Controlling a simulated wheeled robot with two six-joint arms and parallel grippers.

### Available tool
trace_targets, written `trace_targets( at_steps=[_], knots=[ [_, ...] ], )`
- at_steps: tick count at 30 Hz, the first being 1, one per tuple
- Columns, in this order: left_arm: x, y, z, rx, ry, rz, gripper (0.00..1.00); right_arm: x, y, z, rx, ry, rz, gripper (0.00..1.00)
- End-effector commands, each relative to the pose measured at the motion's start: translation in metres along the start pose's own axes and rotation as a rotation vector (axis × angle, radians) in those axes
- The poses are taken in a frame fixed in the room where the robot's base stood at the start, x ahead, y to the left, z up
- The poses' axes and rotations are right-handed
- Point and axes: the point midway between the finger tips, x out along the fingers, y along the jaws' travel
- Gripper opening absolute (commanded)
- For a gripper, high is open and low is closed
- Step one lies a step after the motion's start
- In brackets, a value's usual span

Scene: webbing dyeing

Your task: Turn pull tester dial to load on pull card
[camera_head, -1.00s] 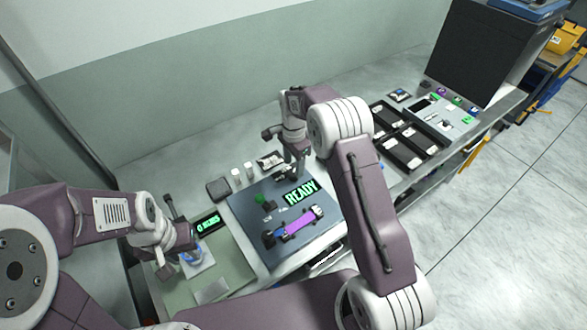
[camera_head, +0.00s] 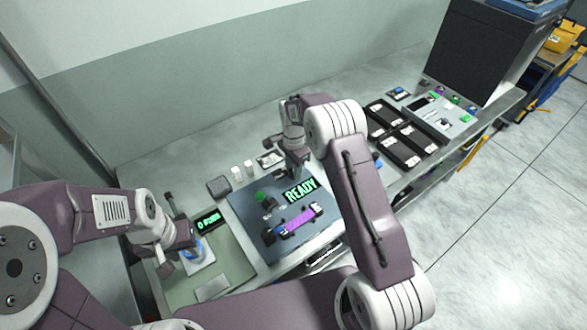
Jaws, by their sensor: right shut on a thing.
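The pull tester (camera_head: 250,225) is a blue-grey panel with a green READY display (camera_head: 300,190). A purple webbing strip (camera_head: 302,219) lies across its front part between two end fittings. My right gripper (camera_head: 296,175) points down at the panel's back edge, just behind the display. It is shut, apparently on the dial, which its fingers and wrist hide. I cannot read the dial's setting or clearly pick out the pull card. My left gripper (camera_head: 194,244) is low at the left, beside a blue round item on a white plate (camera_head: 199,262); its jaw opening is too small to judge.
A second small display (camera_head: 207,222) sits left of the panel on a green base (camera_head: 230,272). Black trays (camera_head: 403,148) lie right. My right forearm crosses the table's front.

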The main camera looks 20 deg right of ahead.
Motion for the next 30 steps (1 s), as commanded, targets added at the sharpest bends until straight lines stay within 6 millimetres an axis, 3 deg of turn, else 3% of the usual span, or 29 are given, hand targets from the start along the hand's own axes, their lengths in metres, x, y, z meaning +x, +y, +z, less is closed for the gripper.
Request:
trace_targets(
  at_steps=[8, 30],
  knots=[
    [-0.005, 0.0, -0.001, 0.0, 0.0, 0.0, 0.36, -0.003, -0.002, 0.0, -0.151, 0.0, -0.003, 0.0],
    [-0.016, 0.0, -0.002, 0.0, 0.0, 0.0, 0.36, -0.004, -0.003, 0.0, -0.848, 0.005, -0.006, 0.0]
  ],
)
